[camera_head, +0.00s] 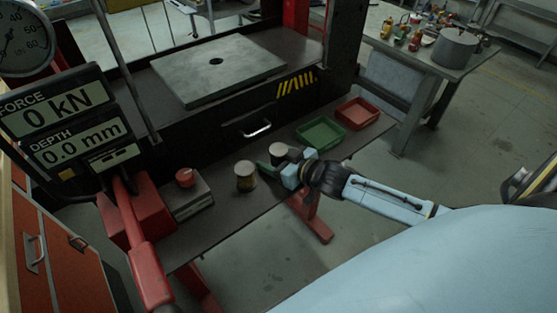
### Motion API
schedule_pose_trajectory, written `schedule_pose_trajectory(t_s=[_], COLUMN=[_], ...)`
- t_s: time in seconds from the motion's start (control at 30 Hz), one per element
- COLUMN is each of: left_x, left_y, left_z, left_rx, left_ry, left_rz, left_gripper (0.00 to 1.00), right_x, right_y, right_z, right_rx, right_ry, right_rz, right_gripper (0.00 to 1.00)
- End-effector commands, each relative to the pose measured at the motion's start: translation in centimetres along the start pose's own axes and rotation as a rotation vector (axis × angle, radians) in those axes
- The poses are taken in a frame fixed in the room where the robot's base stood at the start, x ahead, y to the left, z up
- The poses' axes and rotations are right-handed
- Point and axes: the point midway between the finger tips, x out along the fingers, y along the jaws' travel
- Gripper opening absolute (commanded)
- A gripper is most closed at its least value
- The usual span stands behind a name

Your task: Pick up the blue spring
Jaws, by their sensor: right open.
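I cannot make out a clearly blue spring in the head view. Two short upright cylinders with pale round tops stand on the dark front shelf: a near one with a brownish side (245,177) and a far one with a darker side (279,151). I cannot tell whether either is a spring. My right gripper (276,167) is open, low at the shelf, close beside the far cylinder and to the right of the near one. It hides part of the shelf and the foot of the far cylinder. My left gripper is not in view.
A green tray (320,134) and a red tray (357,113) sit to the right on the shelf. A grey box with a red knob (186,178) stands at left, near a red lever (148,270). The press plate (190,85) lies behind, above a drawer handle (256,131).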

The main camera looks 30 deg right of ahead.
Motion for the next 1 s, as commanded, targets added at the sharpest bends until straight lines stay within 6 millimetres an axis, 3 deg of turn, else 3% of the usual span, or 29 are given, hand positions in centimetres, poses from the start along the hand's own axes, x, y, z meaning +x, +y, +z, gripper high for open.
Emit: schedule_pose_trajectory(t_s=[0.3,0.77,1.0], left_x=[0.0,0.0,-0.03], left_y=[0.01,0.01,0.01], left_z=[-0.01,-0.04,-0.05], left_rx=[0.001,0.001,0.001], left_ry=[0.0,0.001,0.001], left_rz=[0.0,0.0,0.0], left_gripper=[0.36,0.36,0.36], right_x=[0.51,0.49,0.45], right_y=[-0.02,0.0,0.02], right_z=[0.03,0.03,-0.29], right_rx=[-0.001,-0.001,-0.002], right_ry=[-0.001,-0.001,0.003], right_rz=[0.0,0.0,-0.001], right_gripper=[0.64,0.06,0.06])
